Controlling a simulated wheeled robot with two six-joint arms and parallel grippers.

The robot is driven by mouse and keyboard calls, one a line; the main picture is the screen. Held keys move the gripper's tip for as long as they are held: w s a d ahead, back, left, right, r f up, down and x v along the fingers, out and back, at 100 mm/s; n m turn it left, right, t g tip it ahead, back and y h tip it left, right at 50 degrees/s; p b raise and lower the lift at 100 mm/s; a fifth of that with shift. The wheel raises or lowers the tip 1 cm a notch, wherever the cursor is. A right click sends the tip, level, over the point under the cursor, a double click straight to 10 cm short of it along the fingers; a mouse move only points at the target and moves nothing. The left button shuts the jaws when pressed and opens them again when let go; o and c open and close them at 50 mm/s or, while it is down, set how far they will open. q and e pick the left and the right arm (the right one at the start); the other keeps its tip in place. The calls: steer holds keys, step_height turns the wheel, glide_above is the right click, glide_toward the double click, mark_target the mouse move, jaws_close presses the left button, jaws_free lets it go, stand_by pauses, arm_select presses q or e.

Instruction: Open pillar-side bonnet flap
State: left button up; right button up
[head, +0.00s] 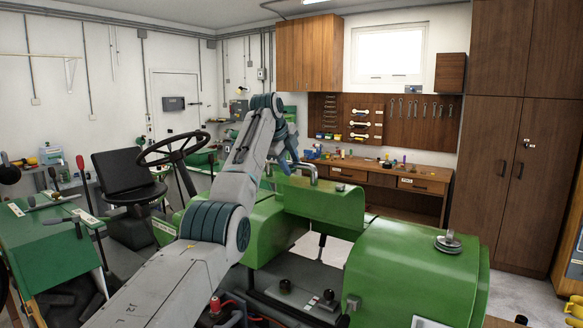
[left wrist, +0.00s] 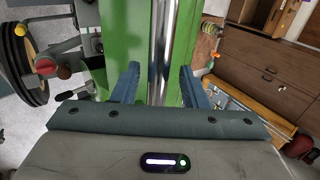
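The tractor's green bonnet (head: 262,235) stands in the middle of the head view. A green panel (head: 325,205), which looks like a bonnet flap, slants beside it. A chrome bar handle (head: 305,169) shows at the panel's upper edge. My left gripper (head: 291,158) is at this handle, partly hidden by its own arm. In the left wrist view, my left gripper (left wrist: 159,82) is open, its blue fingers on either side of the chrome bar (left wrist: 160,40), with gaps visible. Green sheet metal (left wrist: 122,45) lies behind the bar. My right gripper is not in view.
The steering wheel (head: 173,149) and black seat (head: 128,178) are left of my arm. A green front housing (head: 415,270) with a metal cap is at the right. A wooden workbench (head: 400,180) and tall cabinet (head: 510,150) stand behind.

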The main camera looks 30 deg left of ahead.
arm_select(q)
steer(key=b+v, duration=0.3)
steer(key=v, duration=0.6)
steer(key=shift+r, duration=0.25)
steer(key=shift+d, duration=0.1)
